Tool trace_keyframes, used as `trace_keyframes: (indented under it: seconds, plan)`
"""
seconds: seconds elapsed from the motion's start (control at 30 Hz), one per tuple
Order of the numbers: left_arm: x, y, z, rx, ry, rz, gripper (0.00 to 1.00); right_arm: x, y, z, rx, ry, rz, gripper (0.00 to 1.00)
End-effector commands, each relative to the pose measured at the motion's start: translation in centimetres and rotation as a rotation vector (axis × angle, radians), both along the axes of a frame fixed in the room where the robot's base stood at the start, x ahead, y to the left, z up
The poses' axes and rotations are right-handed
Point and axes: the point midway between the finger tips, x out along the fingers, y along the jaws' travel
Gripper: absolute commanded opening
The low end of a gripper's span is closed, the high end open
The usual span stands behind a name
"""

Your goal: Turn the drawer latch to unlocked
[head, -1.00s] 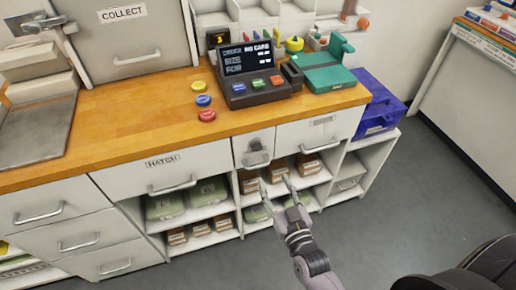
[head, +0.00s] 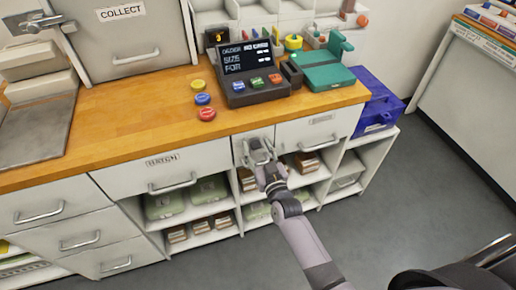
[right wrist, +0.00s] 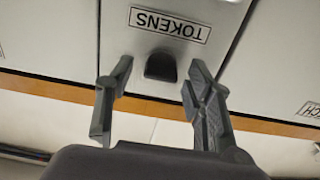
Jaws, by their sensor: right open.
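My right gripper (right wrist: 160,70) is open, with one finger on each side of the latch and a visible gap to both. In the head view my right gripper (head: 258,152) is at this drawer front and mostly hides the latch and the handle. My left gripper is not in view.
Above is a wooden counter (head: 120,137) with a dark till (head: 252,88) and coloured buttons. Open shelves with boxes lie below.

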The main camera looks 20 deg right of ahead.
Motion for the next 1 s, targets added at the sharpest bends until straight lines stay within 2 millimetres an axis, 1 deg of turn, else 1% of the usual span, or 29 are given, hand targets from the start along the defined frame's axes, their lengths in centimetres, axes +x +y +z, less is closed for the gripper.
trace_keyframes:
  seconds: [0.07,0.17,0.8,1.0]
  plan:
    - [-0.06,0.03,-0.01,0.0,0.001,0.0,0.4,-0.01,0.01,0.02,0.0,0.0,0.0,0.48]
    - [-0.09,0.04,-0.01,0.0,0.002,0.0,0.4,-0.02,0.01,0.02,0.0,0.0,0.0,0.42]
    - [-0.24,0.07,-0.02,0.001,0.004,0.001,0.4,-0.04,0.0,0.03,0.0,-0.001,0.0,0.0]
    - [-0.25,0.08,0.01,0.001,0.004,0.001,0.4,-0.04,0.0,0.03,0.013,-0.001,0.0,0.0]
